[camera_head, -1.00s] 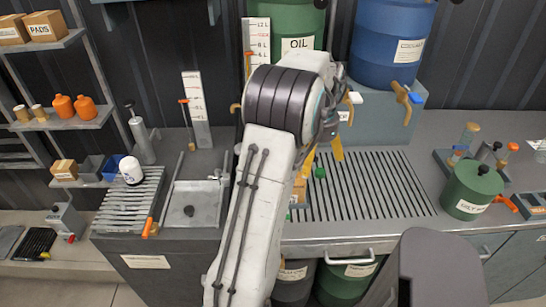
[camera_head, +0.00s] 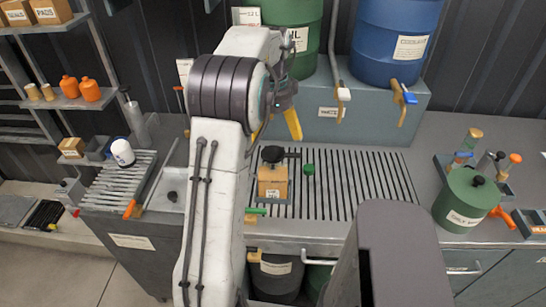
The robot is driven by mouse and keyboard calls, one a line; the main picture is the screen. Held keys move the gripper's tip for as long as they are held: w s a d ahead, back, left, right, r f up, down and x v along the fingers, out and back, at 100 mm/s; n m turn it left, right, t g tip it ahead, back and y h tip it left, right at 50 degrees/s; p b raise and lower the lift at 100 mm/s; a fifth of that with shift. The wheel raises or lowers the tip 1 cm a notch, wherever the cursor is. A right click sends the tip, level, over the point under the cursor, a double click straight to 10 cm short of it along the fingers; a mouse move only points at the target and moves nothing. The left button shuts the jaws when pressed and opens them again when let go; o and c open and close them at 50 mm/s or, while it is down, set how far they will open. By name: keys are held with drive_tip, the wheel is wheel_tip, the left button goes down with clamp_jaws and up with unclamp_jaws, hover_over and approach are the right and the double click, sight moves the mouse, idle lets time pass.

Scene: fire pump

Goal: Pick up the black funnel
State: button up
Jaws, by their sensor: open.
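A small black item (camera_head: 272,155), which looks like the black funnel, sits on top of a tan labelled box (camera_head: 273,182) on the slatted grate. Its exact shape is too small to tell. My gripper (camera_head: 276,128) has yellow fingers spread apart, with nothing seen between them. It is above and a little behind the black item in the picture. My arm hides part of the gripper and of the bench to its left.
A blue drum (camera_head: 391,42) and a green oil drum (camera_head: 298,30) stand behind on a raised box with taps. The grate (camera_head: 365,185) is mostly clear on the right. A green pot (camera_head: 466,200) and small bottles stand further right.

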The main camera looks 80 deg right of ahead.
sight(273, 153)
drive_tip(key=m, duration=0.1)
drive_tip(key=a+m, duration=0.1)
drive_tip(key=m, duration=0.1)
drive_tip(key=shift+f+m, duration=0.25)
drive_tip(key=shift+m, duration=0.35)
drive_tip(key=shift+f+p, duration=0.35)
drive_tip(key=shift+f, duration=3.1)
drive_tip(key=c, duration=1.3)
drive_tip(key=shift+r, duration=0.2)
